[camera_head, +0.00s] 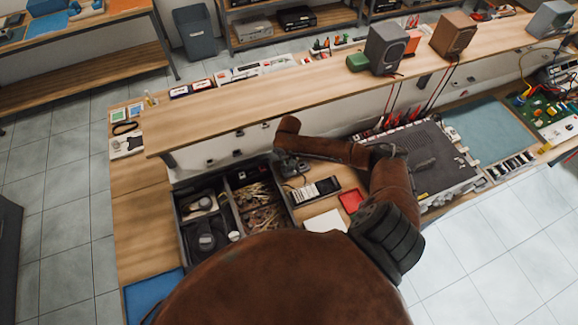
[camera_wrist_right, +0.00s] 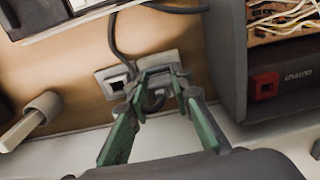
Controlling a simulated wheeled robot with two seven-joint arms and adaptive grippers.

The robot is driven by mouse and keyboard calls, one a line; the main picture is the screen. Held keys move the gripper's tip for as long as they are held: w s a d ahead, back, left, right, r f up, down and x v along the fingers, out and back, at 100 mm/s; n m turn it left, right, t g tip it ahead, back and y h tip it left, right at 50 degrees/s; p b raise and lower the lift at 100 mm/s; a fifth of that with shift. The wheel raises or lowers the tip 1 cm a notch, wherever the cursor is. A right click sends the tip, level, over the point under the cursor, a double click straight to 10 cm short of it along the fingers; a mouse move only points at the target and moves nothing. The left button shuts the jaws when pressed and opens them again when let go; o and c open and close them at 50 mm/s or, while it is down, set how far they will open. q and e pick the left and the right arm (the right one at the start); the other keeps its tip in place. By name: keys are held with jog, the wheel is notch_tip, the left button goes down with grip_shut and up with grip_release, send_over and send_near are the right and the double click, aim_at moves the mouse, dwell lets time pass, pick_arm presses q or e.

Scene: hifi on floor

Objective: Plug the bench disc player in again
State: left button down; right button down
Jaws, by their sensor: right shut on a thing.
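My right gripper (camera_head: 291,166) reaches under the raised shelf at the back of the bench. In the right wrist view, its green-sided fingers (camera_wrist_right: 158,88) are shut on a dark plug (camera_wrist_right: 156,101), mostly hidden between them, right at a pale socket plate (camera_wrist_right: 112,74). An open square socket shows on the plate's left side. I cannot tell whether the plug is seated. A dark cable (camera_wrist_right: 114,38) runs near the plate. A grey unit with a dark top (camera_head: 434,158), apparently the disc player, stands on the bench right of my arm. My left gripper is out of view.
A divided dark tray (camera_head: 184,232) with tools and wires stands left of the gripper; a wire compartment edge is close in the wrist view. A black handheld device (camera_head: 316,191) and red box (camera_head: 351,201) lie nearby. The raised shelf (camera_head: 235,107) overhangs.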

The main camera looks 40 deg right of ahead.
jog(key=shift+f+p, duration=0.1)
jog(key=shift+p, duration=0.8)
dwell(2.0)
jog(key=c, duration=1.6)
grip_release()
jog(key=shift+r+p, duration=3.25)
jog(key=shift+r, duration=5.25)
